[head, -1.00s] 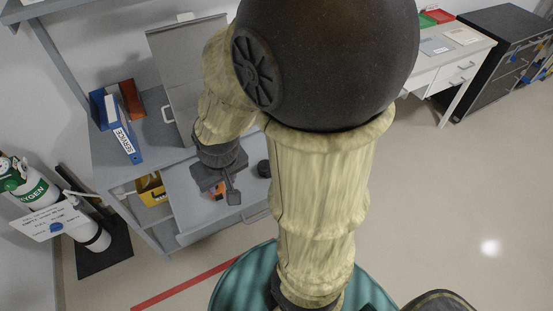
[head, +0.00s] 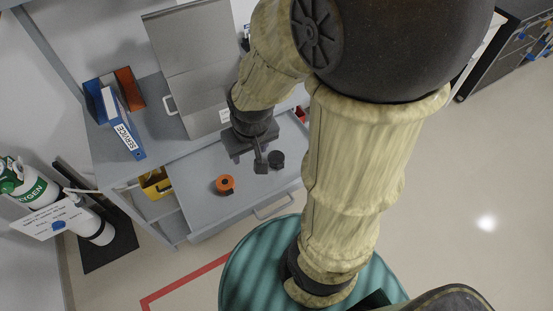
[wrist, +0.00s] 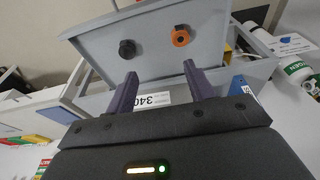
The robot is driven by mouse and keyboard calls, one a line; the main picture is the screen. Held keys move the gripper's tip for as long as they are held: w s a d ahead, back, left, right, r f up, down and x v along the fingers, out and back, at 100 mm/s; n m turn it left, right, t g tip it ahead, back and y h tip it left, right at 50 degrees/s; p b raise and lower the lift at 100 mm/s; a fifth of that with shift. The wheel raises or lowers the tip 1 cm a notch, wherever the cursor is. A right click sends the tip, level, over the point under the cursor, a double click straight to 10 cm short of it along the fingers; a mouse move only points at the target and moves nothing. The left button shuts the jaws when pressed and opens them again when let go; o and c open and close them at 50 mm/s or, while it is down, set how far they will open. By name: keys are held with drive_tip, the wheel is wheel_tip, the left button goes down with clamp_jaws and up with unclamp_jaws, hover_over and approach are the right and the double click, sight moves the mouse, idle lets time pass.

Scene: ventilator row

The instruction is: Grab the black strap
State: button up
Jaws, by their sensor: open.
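A small black roll (head: 277,160), which looks like the black strap, lies in the open grey drawer (head: 240,205). It also shows as a dark round thing in the wrist view (wrist: 127,48), ahead of the left finger. An orange roll (head: 225,184) lies to its left in the head view, and right of it in the wrist view (wrist: 180,38). My gripper (wrist: 160,73) is open and empty, its two fingers apart and pointing toward the drawer. In the head view my gripper (head: 261,164) is just left of the black roll; its height above the drawer is hard to tell.
The grey cabinet top holds blue and orange binders (head: 122,130) and a raised grey panel (head: 195,65). A yellow bin (head: 156,184) sits in the cabinet, left of the drawer. The floor at right is clear.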

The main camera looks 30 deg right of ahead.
drive_tip(key=o, duration=0.6)
drive_tip(key=f+n+b, duration=0.1)
drive_tip(key=f, duration=0.1)
drive_tip(key=f+n+g+b, duration=0.1)
drive_tip(key=f, duration=0.1)
drive_tip(key=f+b, duration=0.2)
drive_tip(key=shift+w+a+n+g+h, duration=0.15)
drive_tip(key=shift+w+n+g+h, duration=0.15)
drive_tip(key=shift+w+n, duration=0.1)
drive_tip(key=shift+o, duration=0.2)
drive_tip(key=w+f+n+h+b, duration=0.4)
drive_tip(key=f+n+b, duration=0.1)
drive_tip(key=f+b, duration=0.1)
drive_tip(key=w+f+n+g+h+b, duration=0.1)
drive_tip(key=w+f+n+h+b, duration=0.2)
drive_tip(key=f+b, duration=0.3)
drive_tip(key=w+f+n+h+b, duration=0.4)
drive_tip(key=f+n+h+b, duration=0.1)
drive_tip(key=f+n+b, duration=0.1)
drive_tip(key=shift+w+f+n+h, duration=0.3)
drive_tip(key=shift+w+f, duration=0.05)
drive_tip(key=shift+f, duration=0.1)
drive_tip(key=shift+w+a+b, duration=0.1)
drive_tip(key=shift+w+b, duration=0.05)
drive_tip(key=shift+b, duration=0.15)
drive_tip(key=shift+r, duration=0.2)
